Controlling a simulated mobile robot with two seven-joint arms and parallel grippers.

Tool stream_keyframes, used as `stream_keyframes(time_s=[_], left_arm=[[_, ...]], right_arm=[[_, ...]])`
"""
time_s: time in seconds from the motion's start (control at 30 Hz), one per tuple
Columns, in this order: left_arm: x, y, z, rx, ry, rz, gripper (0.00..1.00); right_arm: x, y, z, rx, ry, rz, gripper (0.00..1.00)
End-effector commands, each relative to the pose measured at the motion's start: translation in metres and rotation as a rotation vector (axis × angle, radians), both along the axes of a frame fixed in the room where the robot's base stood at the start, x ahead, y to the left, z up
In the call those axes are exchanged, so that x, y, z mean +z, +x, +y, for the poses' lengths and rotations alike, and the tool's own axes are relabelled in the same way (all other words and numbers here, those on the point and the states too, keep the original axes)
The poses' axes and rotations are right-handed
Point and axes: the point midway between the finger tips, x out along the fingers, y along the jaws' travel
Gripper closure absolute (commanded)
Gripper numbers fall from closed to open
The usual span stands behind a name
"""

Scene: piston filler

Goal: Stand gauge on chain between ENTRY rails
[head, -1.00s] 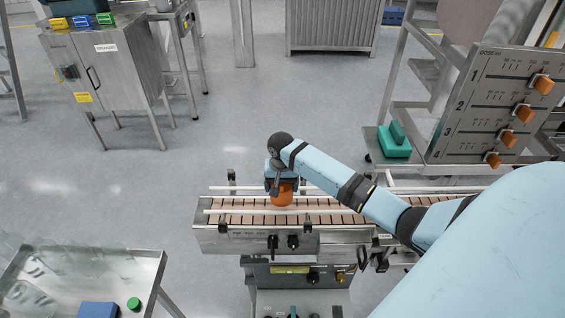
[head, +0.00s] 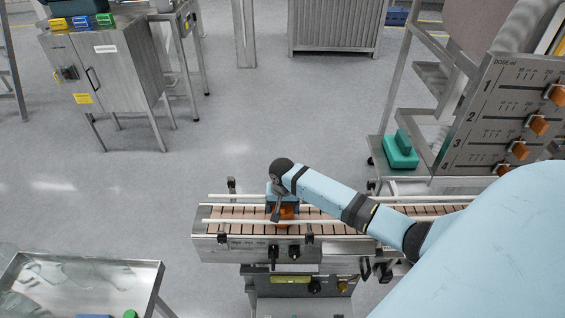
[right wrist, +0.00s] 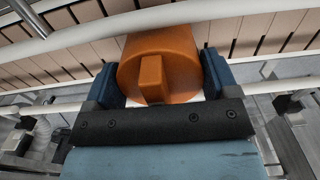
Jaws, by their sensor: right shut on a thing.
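The gauge (head: 287,213) is an orange round piece; the right wrist view shows it as an orange cylinder with a raised bar on its face (right wrist: 155,72). My right gripper (head: 283,204) is shut on it, with one blue finger on each side in the right wrist view (right wrist: 160,80). The gauge is over the brown slatted chain (head: 240,211), near its left end. In the head view it overlaps the front rail (head: 225,221), with the back rail (head: 235,197) behind it. Whether its underside touches the chain is hidden. My left gripper is not in view.
Rail brackets and posts (head: 231,186) stand along the conveyor. The dose panel (head: 490,125) and a teal block (head: 400,150) are to the right. A metal tray table (head: 135,275) is at lower left.

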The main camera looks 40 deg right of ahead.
Motion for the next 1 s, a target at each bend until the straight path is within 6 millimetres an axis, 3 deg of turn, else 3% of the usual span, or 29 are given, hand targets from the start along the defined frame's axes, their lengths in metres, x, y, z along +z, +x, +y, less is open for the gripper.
stream_keyframes(time_s=[0.03, 0.07, 0.13, 0.5, 1.0], left_arm=[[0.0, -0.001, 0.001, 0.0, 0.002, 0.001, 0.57], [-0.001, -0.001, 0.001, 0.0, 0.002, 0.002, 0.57], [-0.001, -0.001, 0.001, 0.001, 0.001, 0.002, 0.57], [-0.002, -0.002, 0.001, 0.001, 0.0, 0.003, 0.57], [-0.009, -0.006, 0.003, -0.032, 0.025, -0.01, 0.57]], right_arm=[[-0.001, 0.0, 0.0, 0.0, 0.0, 0.0, 0.53], [-0.002, 0.0, 0.0, 0.0, 0.0, 0.0, 0.17], [-0.002, 0.0, 0.0, 0.0, 0.0, 0.0, 0.01], [0.008, 0.0, 0.0, 0.0, 0.0, 0.0, 0.0], [0.105, 0.0, 0.0, 0.001, 0.0, -0.001, 0.0]])
